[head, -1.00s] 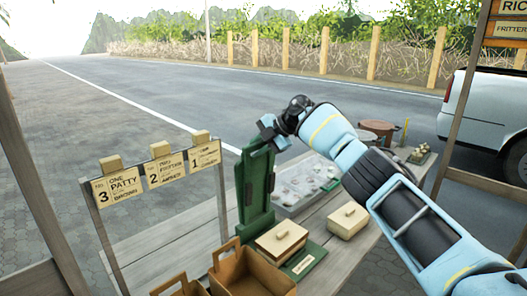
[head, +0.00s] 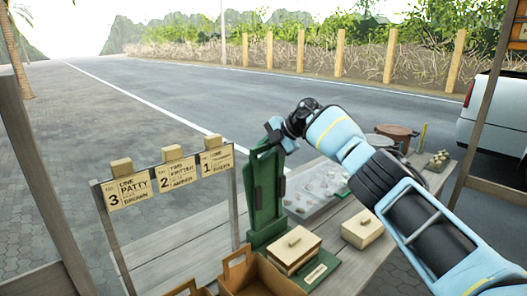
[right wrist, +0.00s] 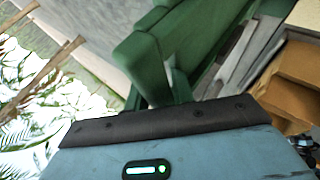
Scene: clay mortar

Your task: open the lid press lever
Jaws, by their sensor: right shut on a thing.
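The green press (head: 262,235) stands on the wooden counter with its green lever (head: 265,185) raised upright. My right gripper (head: 274,136) is at the top end of the lever and shut on it. In the right wrist view, the green lever (right wrist: 142,62) runs up close beyond the dark edge of my gripper; the fingertips are hidden there. My left gripper is not in view.
A cream lidded box (head: 294,248) sits right of the press, with another box (head: 362,229) beyond it. A clear tray (head: 318,190) lies behind. Cardboard bags (head: 255,278) stand in front. A numbered sign rack (head: 170,175) stands at left.

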